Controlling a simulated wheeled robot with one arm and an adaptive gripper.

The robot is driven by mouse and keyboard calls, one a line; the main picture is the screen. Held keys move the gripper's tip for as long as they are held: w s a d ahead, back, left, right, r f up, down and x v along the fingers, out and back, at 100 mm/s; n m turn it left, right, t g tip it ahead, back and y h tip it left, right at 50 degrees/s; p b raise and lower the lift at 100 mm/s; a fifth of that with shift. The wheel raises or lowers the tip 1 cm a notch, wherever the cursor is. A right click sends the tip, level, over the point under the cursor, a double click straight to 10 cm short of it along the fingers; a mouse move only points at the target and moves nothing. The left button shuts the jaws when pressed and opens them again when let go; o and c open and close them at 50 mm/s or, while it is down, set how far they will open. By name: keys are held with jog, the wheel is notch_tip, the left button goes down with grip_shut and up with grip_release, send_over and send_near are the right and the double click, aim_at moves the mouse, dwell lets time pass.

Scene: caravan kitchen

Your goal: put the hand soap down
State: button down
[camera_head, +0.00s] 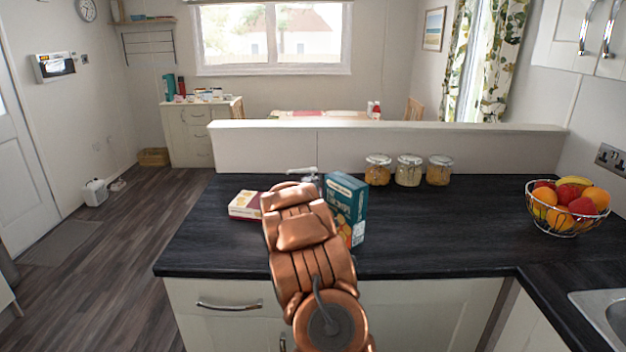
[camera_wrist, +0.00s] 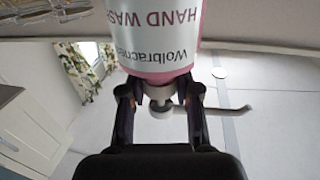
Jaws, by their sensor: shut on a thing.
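The hand soap is a bottle with a pink and white "HAND WASH" label (camera_wrist: 160,30), seen upside down in the wrist view. Its white pump head and spout (camera_wrist: 215,110) point to the right there. My gripper (camera_wrist: 160,92) is shut on the bottle at its neck, just by the pump. In the head view my copper-coloured arm hides the bottle, and only the white pump (camera_head: 302,171) shows above the far end of the arm. The bottle's base is hidden, so I cannot tell whether it touches the dark worktop (camera_head: 450,225).
A teal box (camera_head: 346,205) stands close to the right of my arm. A small red and cream box (camera_head: 244,205) lies to its left. Several lidded jars (camera_head: 408,171) line the back ledge. A fruit basket (camera_head: 568,208) stands far right. The worktop between is clear.

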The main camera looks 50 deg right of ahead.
jog(key=c, duration=0.8)
grip_release()
jog(key=shift+a+r, duration=0.1)
jog(key=shift+s+a, duration=0.15)
jog(key=shift+a, duration=0.15)
jog(key=shift+b+v, duration=1.4)
jog(key=shift+v, duration=4.25)
